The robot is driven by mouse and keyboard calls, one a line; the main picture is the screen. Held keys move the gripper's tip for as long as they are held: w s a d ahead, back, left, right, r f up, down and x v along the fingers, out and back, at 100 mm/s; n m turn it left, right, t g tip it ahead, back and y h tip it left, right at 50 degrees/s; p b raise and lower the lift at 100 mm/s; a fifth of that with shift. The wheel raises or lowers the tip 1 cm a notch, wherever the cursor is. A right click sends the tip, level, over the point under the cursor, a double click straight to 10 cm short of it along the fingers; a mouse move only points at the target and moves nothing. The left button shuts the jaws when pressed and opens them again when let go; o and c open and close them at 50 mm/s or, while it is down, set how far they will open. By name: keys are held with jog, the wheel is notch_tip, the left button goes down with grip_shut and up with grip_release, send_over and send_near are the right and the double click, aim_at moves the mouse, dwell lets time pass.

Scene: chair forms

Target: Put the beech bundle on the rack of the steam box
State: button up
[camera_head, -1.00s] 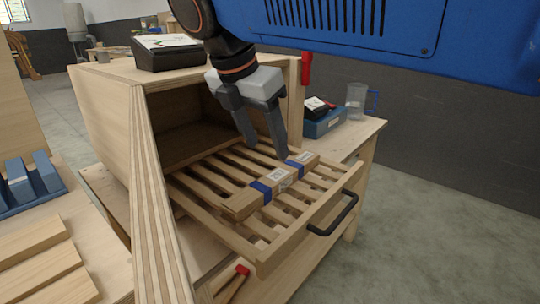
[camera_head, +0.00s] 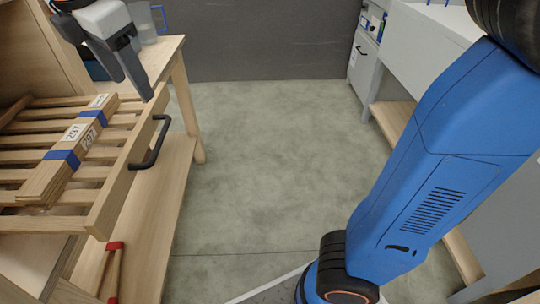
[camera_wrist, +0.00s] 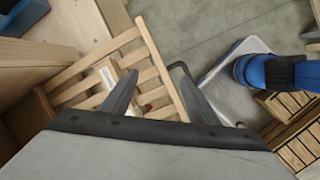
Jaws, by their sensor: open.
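The beech bundle (camera_head: 72,148), wooden strips with blue bands and white labels, lies on the slatted rack (camera_head: 118,180) at the left of the head view. The rack is pulled out of the wooden steam box (camera_head: 40,50) and has a black handle. My gripper (camera_head: 134,88) is open and empty, above the far front part of the rack, apart from the bundle. The wrist view shows the open fingers (camera_wrist: 160,95) with the bundle (camera_wrist: 110,72) partly behind the left finger. Most of the box is outside the head view.
A red-ended tool (camera_head: 115,250) is on the bench's lower shelf (camera_head: 150,200). A clear jug (camera_head: 142,20) stands at the back of the bench. A grey cabinet (camera_head: 364,50) and a pale bench are on the right. The concrete floor between is clear.

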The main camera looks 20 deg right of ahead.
jog(key=s+d+f+m, duration=0.1)
jog(key=d+f+m, duration=0.25)
jog(key=d, duration=0.35)
jog(key=s+d+f+m+y, duration=0.1)
jog(key=d+f+m, duration=0.2)
jog(key=d+m, duration=0.3)
jog(key=s+d+f+m, duration=0.1)
jog(key=d+f+m, duration=0.2)
jog(key=d, duration=0.5)
jog(key=s+d+f+m+t, duration=0.1)
jog(key=s+d+f+m, duration=0.8)
jog(key=f+m, duration=0.3)
jog(key=shift+s+d+f, duration=0.3)
jog(key=shift+d+f, duration=0.5)
jog(key=shift+c, duration=0.2)
